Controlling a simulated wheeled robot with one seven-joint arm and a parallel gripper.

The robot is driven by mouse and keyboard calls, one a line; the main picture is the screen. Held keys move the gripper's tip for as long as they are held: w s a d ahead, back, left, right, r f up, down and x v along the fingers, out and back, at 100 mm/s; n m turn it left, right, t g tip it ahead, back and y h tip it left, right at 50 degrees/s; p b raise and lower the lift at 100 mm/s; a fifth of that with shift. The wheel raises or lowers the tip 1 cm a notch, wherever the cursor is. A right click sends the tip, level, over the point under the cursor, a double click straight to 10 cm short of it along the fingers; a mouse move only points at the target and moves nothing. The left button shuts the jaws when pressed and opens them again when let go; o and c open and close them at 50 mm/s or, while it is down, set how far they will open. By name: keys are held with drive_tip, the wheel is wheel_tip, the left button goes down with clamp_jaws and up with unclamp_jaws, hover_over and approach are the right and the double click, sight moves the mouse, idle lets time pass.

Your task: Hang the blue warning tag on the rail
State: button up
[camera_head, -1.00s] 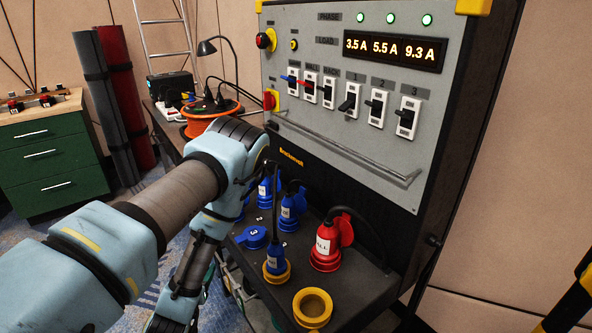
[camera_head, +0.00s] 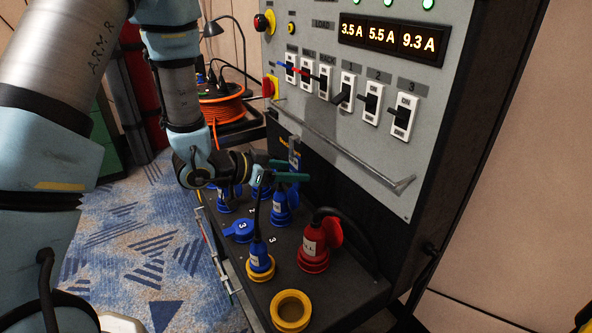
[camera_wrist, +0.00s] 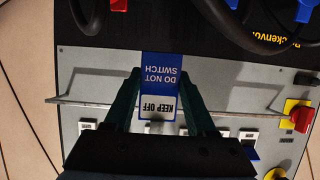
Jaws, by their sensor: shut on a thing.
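The blue warning tag, with a white panel, reads "DO NOT SWITCH" and "KEEP OFF" upside down between my fingers in the wrist view (camera_wrist: 161,68). My gripper (camera_wrist: 159,84) is shut on it. In the head view my gripper (camera_head: 288,171) is at the left part of the panel, above the plugs, with part of the tag (camera_head: 295,150) showing by the fingers. The grey rail (camera_head: 345,155) runs along the panel's lower part. It also crosses the wrist view (camera_wrist: 85,100), passing out of sight behind tag and fingers. I cannot tell whether tag and rail touch.
Below are blue plugs (camera_head: 280,208), a red plug (camera_head: 313,250) and a yellow socket ring (camera_head: 290,311) on the ledge. Switches (camera_head: 346,88) line the panel above the rail. An orange cable reel (camera_head: 222,104) stands behind my arm.

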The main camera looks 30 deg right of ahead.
drive_tip(key=d, duration=0.8)
drive_tip(key=shift+s+d, duration=0.25)
drive_tip(key=shift+s, duration=0.05)
drive_tip(key=shift+d+f, duration=0.1)
drive_tip(key=shift+f, duration=0.2)
clamp_jaws()
drive_tip(key=shift+f+b, duration=0.35)
drive_tip(key=shift+f, duration=0.1)
drive_tip(key=o, duration=1.4)
unclamp_jaws()
